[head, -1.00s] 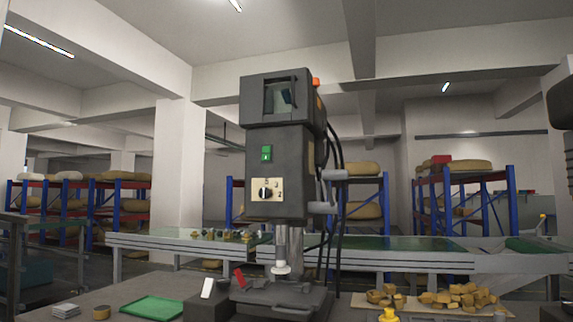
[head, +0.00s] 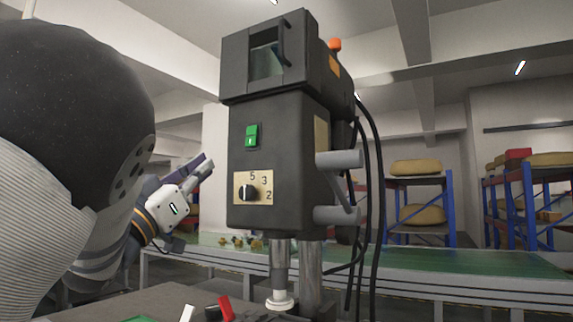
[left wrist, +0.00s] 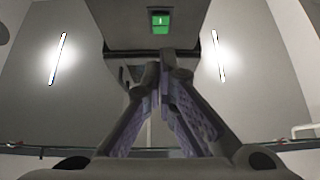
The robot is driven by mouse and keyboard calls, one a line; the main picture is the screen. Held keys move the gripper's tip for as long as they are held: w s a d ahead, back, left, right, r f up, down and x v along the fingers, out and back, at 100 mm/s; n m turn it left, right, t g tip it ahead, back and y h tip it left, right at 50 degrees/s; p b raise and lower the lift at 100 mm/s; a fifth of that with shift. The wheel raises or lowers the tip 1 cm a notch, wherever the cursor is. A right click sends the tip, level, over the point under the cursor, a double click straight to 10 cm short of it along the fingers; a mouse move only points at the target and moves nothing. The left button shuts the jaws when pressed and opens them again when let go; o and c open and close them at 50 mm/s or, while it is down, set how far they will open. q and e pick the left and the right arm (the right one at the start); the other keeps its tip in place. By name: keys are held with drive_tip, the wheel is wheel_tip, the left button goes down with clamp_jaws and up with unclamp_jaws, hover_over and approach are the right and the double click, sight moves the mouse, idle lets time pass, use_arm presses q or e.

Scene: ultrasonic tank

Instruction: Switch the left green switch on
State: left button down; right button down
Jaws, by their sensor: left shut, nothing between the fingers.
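The green switch (head: 252,135) is on the front of the dark grey machine (head: 272,202), above the dial. It also shows in the left wrist view (left wrist: 160,22), upper middle, with a small light mark on it. My left gripper (head: 208,162) is to the left of the machine's front, lower than the switch and apart from it. In the left wrist view its fingertips (left wrist: 164,66) are together below the switch, with nothing between them. My right gripper is not in view.
A dial (head: 247,193) on a gold plate marked 5, 3, 2 sits below the switch. A conveyor (head: 455,270) runs behind. Cables hang at the machine's right. A white handle and a red handle (head: 226,308) stand at its base. Shelving is at the right.

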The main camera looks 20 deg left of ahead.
use_arm(q)
drive_tip(key=r, duration=0.1)
approach(253, 130)
wheel_tip(253, 130, up, 3)
drive_tip(key=w, duration=0.2)
drive_tip(key=w+b, duration=0.1)
drive_tip(key=shift+w+d+f, duration=0.15)
drive_tip(key=shift+w+f, duration=0.1)
drive_tip(key=shift+w, duration=0.15)
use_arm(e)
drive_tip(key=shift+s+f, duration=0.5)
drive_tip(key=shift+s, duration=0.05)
